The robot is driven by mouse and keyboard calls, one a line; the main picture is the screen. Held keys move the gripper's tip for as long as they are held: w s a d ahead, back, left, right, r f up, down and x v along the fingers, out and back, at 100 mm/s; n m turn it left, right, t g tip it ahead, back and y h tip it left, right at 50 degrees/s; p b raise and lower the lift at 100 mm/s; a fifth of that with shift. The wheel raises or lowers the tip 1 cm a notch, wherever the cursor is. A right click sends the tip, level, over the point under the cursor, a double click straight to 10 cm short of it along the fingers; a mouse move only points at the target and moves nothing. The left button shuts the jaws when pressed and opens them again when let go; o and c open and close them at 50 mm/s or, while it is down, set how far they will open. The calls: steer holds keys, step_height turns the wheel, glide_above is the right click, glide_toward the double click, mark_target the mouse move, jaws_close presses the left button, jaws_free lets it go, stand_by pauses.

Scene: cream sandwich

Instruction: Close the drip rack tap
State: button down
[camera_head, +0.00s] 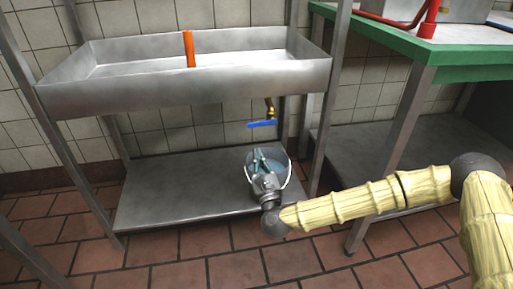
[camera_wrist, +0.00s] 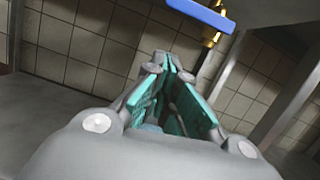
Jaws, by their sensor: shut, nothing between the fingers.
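The drip rack (camera_head: 190,95) is a metal basin on legs with a lower shelf. Its tap (camera_head: 269,108) is brass and hangs under the basin's right part, with a blue lever handle (camera_head: 262,124) lying roughly level in the head view. In the wrist view the blue handle (camera_wrist: 203,14) and brass tap (camera_wrist: 211,36) show at the top, beyond the fingertips. My gripper (camera_head: 257,153) is shut and empty, below the handle and apart from it in the picture.
An orange upright piece (camera_head: 188,49) stands in the basin. A green-edged table (camera_head: 440,60) is on the right. The shelf's left part is clear.

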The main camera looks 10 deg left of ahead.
mark_target(262, 122)
steer(key=p+v, duration=0.4)
steer(key=v, duration=0.1)
steer(key=shift+s+d+r, duration=0.1)
steer(key=shift+s, duration=0.2)
steer(key=shift+m+p, duration=0.4)
steer(key=shift+p, duration=0.3)
steer(key=w+a+r+b, duration=0.3)
steer(key=w+r+b, duration=0.1)
steer(key=w, duration=0.5)
steer(key=shift+r, duration=0.85)
steer(key=shift+w, duration=0.1)
